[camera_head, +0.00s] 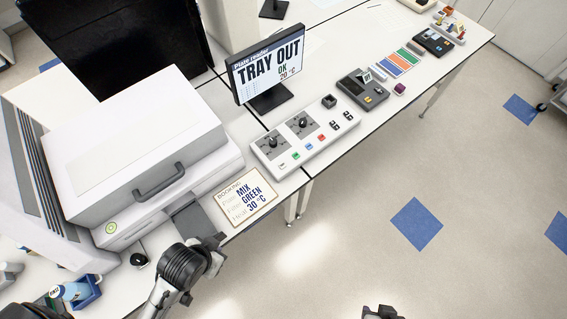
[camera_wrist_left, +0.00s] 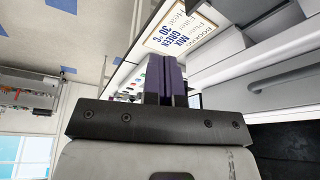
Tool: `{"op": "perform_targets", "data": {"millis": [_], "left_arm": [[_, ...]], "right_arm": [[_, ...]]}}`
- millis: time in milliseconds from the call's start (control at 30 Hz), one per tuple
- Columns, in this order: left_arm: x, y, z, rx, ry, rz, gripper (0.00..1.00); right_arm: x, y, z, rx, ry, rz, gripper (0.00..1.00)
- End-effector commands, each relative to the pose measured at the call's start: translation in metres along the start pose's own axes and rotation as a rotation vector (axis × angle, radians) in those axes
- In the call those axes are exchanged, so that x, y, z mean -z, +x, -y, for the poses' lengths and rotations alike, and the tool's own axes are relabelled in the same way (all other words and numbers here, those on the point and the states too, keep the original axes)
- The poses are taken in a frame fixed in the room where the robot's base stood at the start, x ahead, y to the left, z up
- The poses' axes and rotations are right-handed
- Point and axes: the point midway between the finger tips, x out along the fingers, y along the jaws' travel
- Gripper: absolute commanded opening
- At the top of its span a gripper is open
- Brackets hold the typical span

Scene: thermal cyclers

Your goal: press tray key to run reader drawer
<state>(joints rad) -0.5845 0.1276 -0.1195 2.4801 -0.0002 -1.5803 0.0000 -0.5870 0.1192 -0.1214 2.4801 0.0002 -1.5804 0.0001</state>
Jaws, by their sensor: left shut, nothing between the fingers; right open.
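The white reader (camera_head: 150,150) stands at left in the head view, with a grey handle. A grey drawer tray (camera_head: 190,217) sticks out from its front. The screen (camera_head: 268,65) reads "TRAY OUT", "OK" and a temperature of about 20 °C. The control panel (camera_head: 283,160) has two dials, several coloured keys and black rockers; its key labels are too small to read. My left gripper (camera_wrist_left: 166,75) is shut and empty, near the booking card and the reader front. My right gripper (camera_head: 380,313) is open at the bottom edge, away from the table, mostly cut off.
The booking card (camera_head: 246,197) reads "MIX", "GREEN", "30 °C" and lies between tray and panel. A grey keypad device (camera_head: 362,92), a purple block (camera_head: 400,88) and coloured strips (camera_head: 397,62) lie farther right. A blue bin (camera_head: 84,292) stands at lower left.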

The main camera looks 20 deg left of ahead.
Motion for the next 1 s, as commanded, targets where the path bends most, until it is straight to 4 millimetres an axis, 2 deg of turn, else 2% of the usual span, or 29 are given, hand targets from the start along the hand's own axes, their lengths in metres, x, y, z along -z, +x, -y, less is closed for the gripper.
{"op": "perform_targets", "data": {"millis": [167,267,433,567,667,800,900,1000], "left_arm": [[0.014,0.015,-0.008,-0.039,0.012,-0.026,0.0],[0.039,0.04,-0.023,-0.109,0.043,-0.066,0.0],[0.11,0.103,-0.058,-0.298,0.111,-0.153,0.0],[0.168,0.145,-0.071,-0.423,0.122,-0.191,0.0],[0.21,0.169,-0.067,-0.488,0.095,-0.206,0.0],[0.265,0.192,-0.043,-0.535,0.019,-0.227,0.0],[0.299,0.199,-0.02,-0.547,-0.044,-0.245,0.0],[0.325,0.202,0.0,-0.551,-0.101,-0.264,0.0]], "right_arm": [[-0.001,0.004,0.0,0.0,0.0,-0.001,0.43],[-0.002,0.01,0.0,-0.001,0.0,-0.003,0.43],[-0.006,0.027,0.0,-0.002,0.0,-0.005,0.43],[-0.009,0.039,0.0,-0.004,-0.001,-0.007,0.43],[-0.012,0.048,0.0,-0.005,-0.001,-0.007,0.43],[-0.015,0.058,0.0,-0.005,-0.002,-0.007,0.43],[-0.017,0.064,0.0,-0.005,-0.002,-0.007,0.43],[-0.018,0.068,0.0,-0.004,-0.001,-0.007,0.43]]}}
